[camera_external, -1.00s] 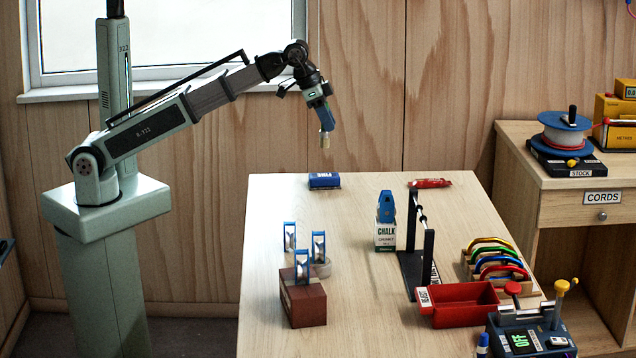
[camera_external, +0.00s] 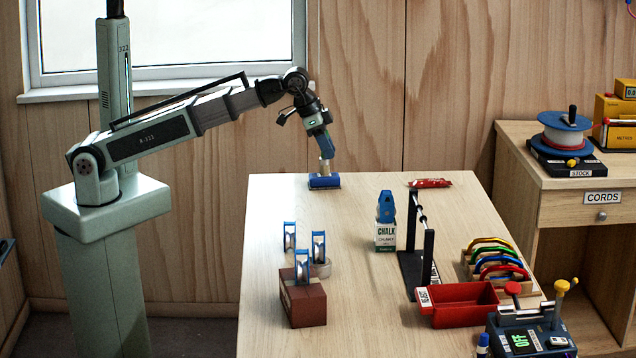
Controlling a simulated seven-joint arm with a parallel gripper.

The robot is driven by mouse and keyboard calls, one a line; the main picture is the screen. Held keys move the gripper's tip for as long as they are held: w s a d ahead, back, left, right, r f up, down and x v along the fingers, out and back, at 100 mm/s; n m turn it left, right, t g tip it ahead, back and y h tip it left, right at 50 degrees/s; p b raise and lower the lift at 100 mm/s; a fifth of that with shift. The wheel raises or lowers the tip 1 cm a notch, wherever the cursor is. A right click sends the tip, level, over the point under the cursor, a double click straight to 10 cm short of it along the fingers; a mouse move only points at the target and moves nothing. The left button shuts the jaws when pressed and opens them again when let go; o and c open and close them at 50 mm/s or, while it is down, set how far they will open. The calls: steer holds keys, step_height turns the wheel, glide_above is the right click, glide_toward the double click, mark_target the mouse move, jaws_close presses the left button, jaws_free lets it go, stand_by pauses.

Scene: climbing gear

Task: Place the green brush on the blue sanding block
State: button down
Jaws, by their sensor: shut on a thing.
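The blue sanding block (camera_external: 324,182) lies flat near the far left edge of the table, with a white label on its front. My gripper (camera_external: 326,153) is shut on the brush (camera_external: 326,167), directly above the block. Only a pale tan lower part of the brush shows below the blue gripper end; I cannot make out any green on it. The brush points down, and its lower end is at the block's top. Whether it touches or hovers just above is too small to tell.
A red packet (camera_external: 430,183) lies right of the block. A chalk carton (camera_external: 386,235) with a blue object on top, a black stand (camera_external: 410,270), a red tray (camera_external: 458,305) and a brown box (camera_external: 303,303) stand nearer. The table around the block is clear.

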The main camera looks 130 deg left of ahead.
steer(key=shift+f, duration=0.1)
steer(key=c, duration=0.9)
jaws_free()
steer(key=v, duration=1.2)
